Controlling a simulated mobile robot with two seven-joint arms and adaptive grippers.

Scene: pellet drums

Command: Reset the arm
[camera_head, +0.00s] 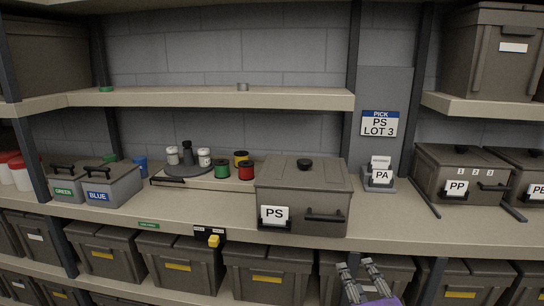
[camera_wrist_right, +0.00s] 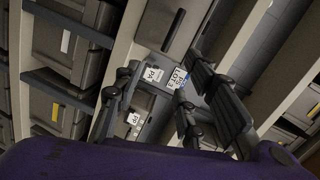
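My right gripper (camera_head: 358,265) is at the bottom edge of the head view, in front of the lower shelf and below the PS drum (camera_head: 303,190). Its two fingers point up and stand apart with nothing between them. In the right wrist view the gripper (camera_wrist_right: 165,95) also shows open and empty, with the shelf front beyond it. The PS drum is a grey box with a lid, a black knob and a front handle, standing shut on the middle shelf. My left gripper is not in either view.
A sign reading PS LOT 3 (camera_head: 379,124) hangs above a PA card holder (camera_head: 380,177). The PP drum (camera_head: 460,178) stands right. GREEN (camera_head: 65,180) and BLUE (camera_head: 108,184) bins stand left. Grey bins fill the lower shelf (camera_head: 270,238). The shelf edge lies above my gripper.

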